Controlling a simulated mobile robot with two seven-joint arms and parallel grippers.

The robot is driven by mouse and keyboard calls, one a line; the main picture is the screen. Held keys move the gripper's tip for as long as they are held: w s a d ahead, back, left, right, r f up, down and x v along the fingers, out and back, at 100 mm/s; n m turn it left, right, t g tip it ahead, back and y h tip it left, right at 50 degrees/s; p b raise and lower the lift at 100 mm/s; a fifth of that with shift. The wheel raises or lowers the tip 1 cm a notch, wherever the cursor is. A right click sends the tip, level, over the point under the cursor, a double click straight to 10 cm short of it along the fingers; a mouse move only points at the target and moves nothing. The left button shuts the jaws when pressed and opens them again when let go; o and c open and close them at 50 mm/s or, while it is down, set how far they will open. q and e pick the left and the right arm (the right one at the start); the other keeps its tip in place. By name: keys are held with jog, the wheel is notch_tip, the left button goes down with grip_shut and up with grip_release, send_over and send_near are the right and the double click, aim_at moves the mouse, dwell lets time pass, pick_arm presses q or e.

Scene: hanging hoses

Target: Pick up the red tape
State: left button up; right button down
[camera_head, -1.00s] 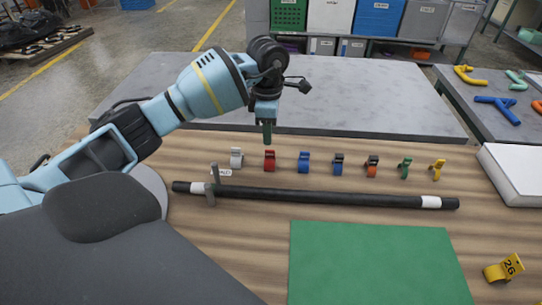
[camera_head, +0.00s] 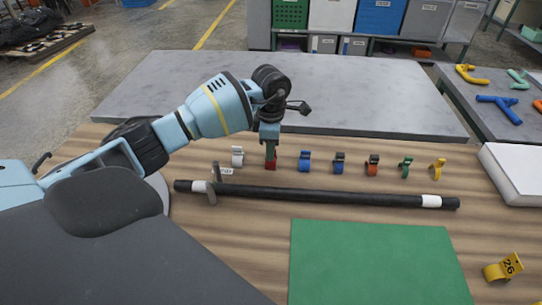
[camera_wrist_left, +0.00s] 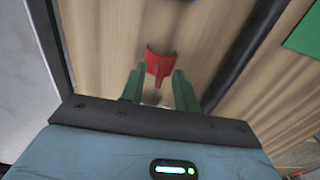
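The red tape (camera_head: 270,166) stands on the wooden table, second from the left in a row of tape rolls. My left gripper (camera_head: 270,152) is right above it, pointing down, and its fingers hide the tape's upper part. In the left wrist view the red tape (camera_wrist_left: 158,66) shows just beyond and between the tips of the two green fingers (camera_wrist_left: 159,85). The fingers are open, with a gap on each side of the tape. My right gripper is out of view.
A white tape (camera_head: 237,156) and a blue tape (camera_head: 304,160) stand close on either side. A black hose (camera_head: 320,196) lies in front, with a grey clip near its left end. A green mat (camera_head: 375,262) lies nearer. A grey slab (camera_head: 350,90) is behind.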

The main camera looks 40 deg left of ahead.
pick_arm(q)
grip_shut()
jog(key=shift+r, duration=0.8)
jog(key=shift+s+d+r, duration=0.1)
jog(key=shift+d+r, duration=0.05)
jog(key=shift+r, duration=0.35)
jog(key=shift+s+d+r, duration=0.1)
jog(key=shift+d+r, duration=0.05)
jog(key=shift+r, duration=0.35)
jog(key=s+d+r, duration=0.1)
jog(key=s+d, duration=0.7)
jog(key=d, duration=0.5)
jog(key=shift+r+b, duration=0.2)
jog(key=shift+b, duration=0.2)
